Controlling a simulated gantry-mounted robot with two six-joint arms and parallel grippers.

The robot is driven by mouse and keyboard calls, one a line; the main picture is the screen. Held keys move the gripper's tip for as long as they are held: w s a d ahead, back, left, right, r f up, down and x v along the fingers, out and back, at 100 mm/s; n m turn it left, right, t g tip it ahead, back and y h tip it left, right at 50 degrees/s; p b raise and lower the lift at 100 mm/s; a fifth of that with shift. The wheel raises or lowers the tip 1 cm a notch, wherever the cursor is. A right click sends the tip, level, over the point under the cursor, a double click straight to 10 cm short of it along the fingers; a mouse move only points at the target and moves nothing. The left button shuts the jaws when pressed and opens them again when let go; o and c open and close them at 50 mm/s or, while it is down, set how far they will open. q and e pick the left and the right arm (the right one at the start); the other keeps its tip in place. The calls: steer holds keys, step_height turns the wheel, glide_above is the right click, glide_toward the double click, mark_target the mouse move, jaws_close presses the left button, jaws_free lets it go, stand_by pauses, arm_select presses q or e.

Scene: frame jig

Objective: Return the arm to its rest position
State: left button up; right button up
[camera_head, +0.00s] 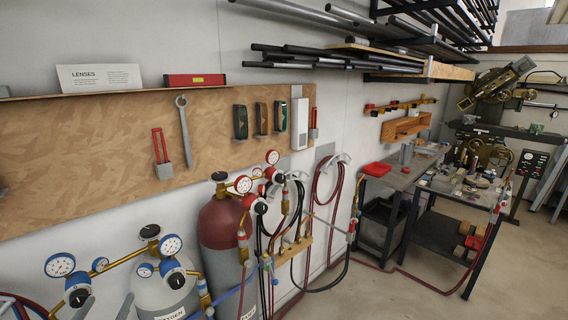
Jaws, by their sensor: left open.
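My left gripper (105,307) shows only at the bottom left edge of the head view. Two grey fingertips stand apart with a gap between them, and nothing shows held in the gap. The rest of my left arm is below the frame. The fingertips appear in front of a grey oxygen cylinder (165,292) with a brass regulator and gauges. I cannot tell how far apart they are from it. My right gripper is not in view.
A dark red cylinder (222,238) stands right of the grey one, with hoses beside it. A wooden tool board (90,150) hangs on the wall behind. A cluttered metal workbench (455,190) stands at right. Open concrete floor (400,295) lies at the lower right.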

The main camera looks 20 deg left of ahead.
arm_select(q)
steer(key=w+d+r+m+t+h, duration=0.3)
steer(key=w+d+r, duration=0.2)
steer(key=d+r, duration=0.4)
steer(key=w+d+r+m+t+h, duration=0.3)
steer(key=w+d+r+t, duration=0.15)
steer(key=d+r, duration=0.5)
steer(key=d+r+m+t+h, duration=0.2)
steer(key=d+r+h, duration=0.2)
steer(key=d+r, duration=0.65)
steer(key=s+d+r+t+h, duration=0.25)
steer(key=s+d+r, duration=0.45)
steer(key=s+r, duration=0.65)
step_height(320, 180, up, 25)
steer(key=w+p, duration=0.2)
steer(key=p, duration=2.4)
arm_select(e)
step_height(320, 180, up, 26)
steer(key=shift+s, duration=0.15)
arm_select(q)
steer(key=shift+r+y, duration=0.1)
steer(key=shift+y, duration=0.15)
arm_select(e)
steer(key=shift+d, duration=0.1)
